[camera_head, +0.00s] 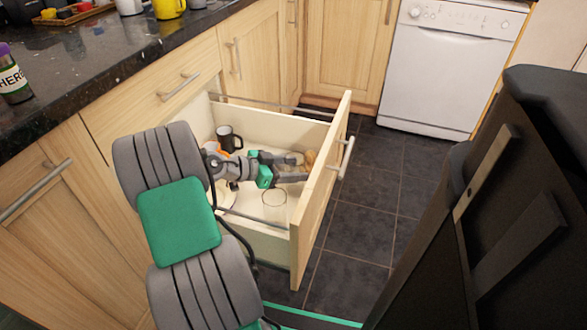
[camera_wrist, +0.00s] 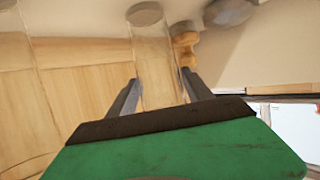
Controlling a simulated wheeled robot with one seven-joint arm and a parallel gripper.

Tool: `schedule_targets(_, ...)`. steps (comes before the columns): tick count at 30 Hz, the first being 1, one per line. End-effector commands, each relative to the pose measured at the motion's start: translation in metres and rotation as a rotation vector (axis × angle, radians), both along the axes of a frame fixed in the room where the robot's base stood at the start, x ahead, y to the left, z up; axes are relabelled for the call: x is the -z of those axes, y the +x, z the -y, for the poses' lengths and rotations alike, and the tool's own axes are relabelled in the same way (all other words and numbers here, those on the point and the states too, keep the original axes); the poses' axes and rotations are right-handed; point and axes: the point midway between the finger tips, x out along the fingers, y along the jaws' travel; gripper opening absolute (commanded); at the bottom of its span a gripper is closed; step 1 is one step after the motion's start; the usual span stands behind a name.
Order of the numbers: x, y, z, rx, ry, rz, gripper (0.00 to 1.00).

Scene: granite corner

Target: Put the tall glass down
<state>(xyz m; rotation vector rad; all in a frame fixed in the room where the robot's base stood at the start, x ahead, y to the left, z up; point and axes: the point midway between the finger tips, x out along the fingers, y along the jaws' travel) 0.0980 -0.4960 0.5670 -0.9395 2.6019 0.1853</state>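The tall glass (camera_wrist: 155,65) is clear and stands out in the wrist view by its long see-through sides and a grey round end at the top. It lies between the two fingers of my gripper (camera_wrist: 160,84), which appear to touch its sides. In the head view my gripper (camera_head: 290,166) is low inside the open drawer (camera_head: 262,238). The glass is hard to make out there between the fingers. Whether its base touches the drawer floor cannot be told.
A dark mug (camera_head: 229,138) stands at the drawer's back left. Another clear glass (camera_head: 274,198) is near the front. A brown wooden item (camera_wrist: 186,48) is close beside the held glass. The drawer front (camera_head: 322,190) bounds the right side.

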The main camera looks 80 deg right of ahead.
Motion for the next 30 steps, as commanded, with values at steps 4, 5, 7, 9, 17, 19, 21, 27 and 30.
schedule_targets(4, 0.0, 0.0, 0.0, 0.0, 0.0, 0.0, 0.72)
schedule_targets(5, 0.0, 0.0, 0.0, 0.0, 0.0, 0.0, 0.74)
schedule_targets(7, 0.0, 0.0, 0.0, 0.0, 0.0, 0.0, 0.76)
schedule_targets(9, 0.0, 0.0, 0.0, 0.0, 0.0, 0.0, 0.76)
schedule_targets(17, -0.011, 0.009, -0.006, -0.004, 0.001, 0.0, 0.76)
schedule_targets(19, -0.017, 0.019, -0.015, -0.005, 0.001, 0.001, 0.76)
schedule_targets(21, -0.023, 0.03, -0.024, -0.006, 0.001, -0.001, 0.76)
schedule_targets(27, -0.033, 0.051, -0.042, -0.003, 0.001, -0.001, 0.76)
schedule_targets(30, -0.033, 0.054, -0.045, 0.0, 0.001, -0.001, 0.76)
